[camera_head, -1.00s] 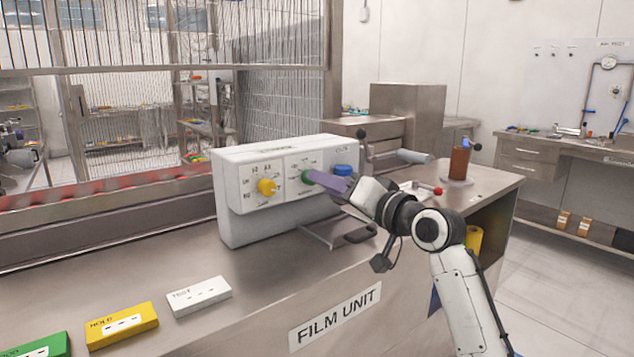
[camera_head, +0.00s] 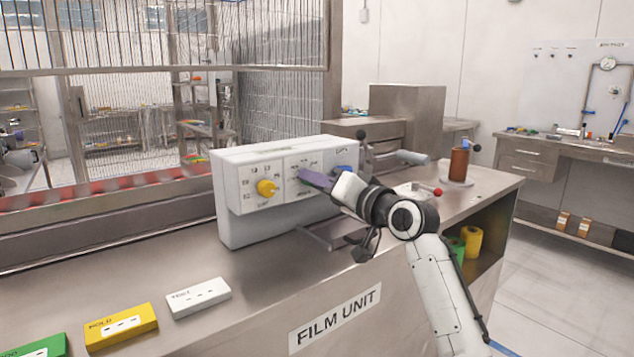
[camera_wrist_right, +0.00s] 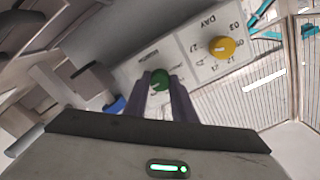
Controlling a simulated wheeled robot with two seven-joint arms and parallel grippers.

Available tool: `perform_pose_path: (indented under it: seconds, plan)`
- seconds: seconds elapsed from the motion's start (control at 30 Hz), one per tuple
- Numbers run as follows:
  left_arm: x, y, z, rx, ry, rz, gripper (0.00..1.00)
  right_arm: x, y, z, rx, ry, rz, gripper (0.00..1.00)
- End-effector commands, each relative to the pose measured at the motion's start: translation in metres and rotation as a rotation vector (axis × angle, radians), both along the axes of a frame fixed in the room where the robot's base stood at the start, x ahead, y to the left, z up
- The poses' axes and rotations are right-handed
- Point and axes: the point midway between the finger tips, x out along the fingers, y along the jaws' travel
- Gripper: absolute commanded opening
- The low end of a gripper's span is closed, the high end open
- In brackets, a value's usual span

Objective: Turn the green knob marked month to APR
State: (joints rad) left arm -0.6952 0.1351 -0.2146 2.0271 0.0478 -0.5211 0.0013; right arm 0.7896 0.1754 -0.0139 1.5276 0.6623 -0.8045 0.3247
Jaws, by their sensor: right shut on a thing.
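The green month knob (camera_wrist_right: 160,80) is on the front of the white control box (camera_head: 236,222), between a yellow knob (camera_head: 267,188) and a blue knob (camera_head: 345,170). My right gripper (camera_wrist_right: 163,88) is at the green knob, with its purple fingers on either side of it and shut on it. In the head view the right gripper (camera_head: 312,179) covers most of the green knob. The month marks around it are too small or hidden to read. The yellow knob also shows in the right wrist view (camera_wrist_right: 222,47), by the word DAY. My left gripper is not in view.
White, yellow (camera_head: 121,327) and green blocks lie on the steel counter at the front left. A wire mesh fence stands behind.

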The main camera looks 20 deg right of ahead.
Motion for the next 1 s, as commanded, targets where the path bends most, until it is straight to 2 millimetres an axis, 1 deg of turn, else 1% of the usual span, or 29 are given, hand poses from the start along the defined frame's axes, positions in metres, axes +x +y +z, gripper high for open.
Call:
perform_pose_path:
  seconds: [0.17, 0.37, 0.6, 0.8, 1.0]
  plan:
    - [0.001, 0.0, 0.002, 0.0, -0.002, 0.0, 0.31, 0.0, 0.0, 0.0, -0.029, -0.009, 0.0, 0.01]
    - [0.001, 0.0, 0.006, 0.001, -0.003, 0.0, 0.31, 0.0, -0.001, 0.0, -0.12, -0.041, 0.0, 0.01]
    - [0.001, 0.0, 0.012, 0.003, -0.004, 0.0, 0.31, 0.0, -0.001, 0.0, -0.305, -0.107, 0.0, 0.01]
    - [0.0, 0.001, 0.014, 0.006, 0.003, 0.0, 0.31, 0.0, -0.001, 0.0, -0.462, -0.164, 0.001, 0.01]
    - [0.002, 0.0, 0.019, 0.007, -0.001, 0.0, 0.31, 0.0, -0.001, 0.0, -0.593, -0.212, 0.0, 0.01]
